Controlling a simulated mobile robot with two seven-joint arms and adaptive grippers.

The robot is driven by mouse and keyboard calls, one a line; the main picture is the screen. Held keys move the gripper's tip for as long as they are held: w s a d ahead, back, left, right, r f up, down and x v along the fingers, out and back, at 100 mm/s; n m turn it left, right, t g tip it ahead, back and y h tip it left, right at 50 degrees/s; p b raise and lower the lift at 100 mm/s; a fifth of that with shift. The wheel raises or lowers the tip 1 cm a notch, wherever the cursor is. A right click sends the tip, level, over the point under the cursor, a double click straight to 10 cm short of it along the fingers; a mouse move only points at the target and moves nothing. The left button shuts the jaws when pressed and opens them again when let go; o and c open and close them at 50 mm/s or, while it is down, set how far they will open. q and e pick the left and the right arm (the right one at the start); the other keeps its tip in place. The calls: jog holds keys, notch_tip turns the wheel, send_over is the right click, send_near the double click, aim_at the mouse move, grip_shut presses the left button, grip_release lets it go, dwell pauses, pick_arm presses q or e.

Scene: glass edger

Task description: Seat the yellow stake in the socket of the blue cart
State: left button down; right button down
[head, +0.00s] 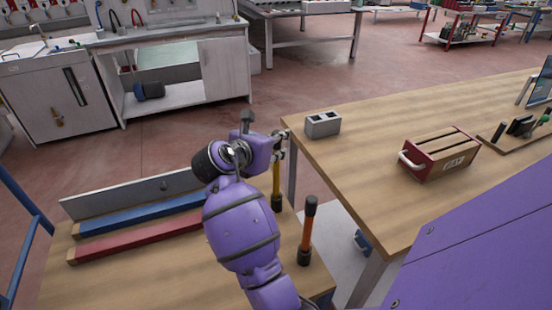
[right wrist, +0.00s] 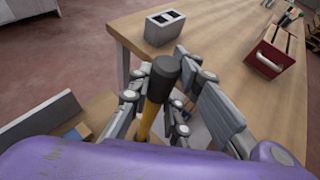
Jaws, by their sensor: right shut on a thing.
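The yellow stake (head: 276,186) stands roughly upright at the cart's far right corner in the head view. Its lower end meets a black socket (head: 276,204); I cannot tell how deep it sits. My right gripper (head: 279,152) is shut on its upper part. In the right wrist view the stake (right wrist: 149,118), with its black top, shows between the fingers. The blue cart (head: 140,280) has a wooden deck and a blue frame. My purple right arm hides part of the deck. My left gripper is not in view.
An orange stake (head: 307,225) with black ends stands at the near right corner. Blue (head: 140,215) and red (head: 135,241) bars and a grey panel (head: 130,195) lie left. A wooden table (head: 370,150) close right holds a grey block (head: 322,125) and a red-ended toolbox (head: 438,154).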

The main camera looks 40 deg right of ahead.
notch_tip(320, 180, down, 4)
jog(key=shift+r+b, duration=0.1)
jog(key=shift+b, duration=0.2)
jog(key=c, duration=1.6)
grip_release()
jog(key=shift+f, duration=0.2)
jog(key=v, duration=1.2)
jog(key=shift+r+p, duration=0.25)
jog(key=shift+p, duration=0.1)
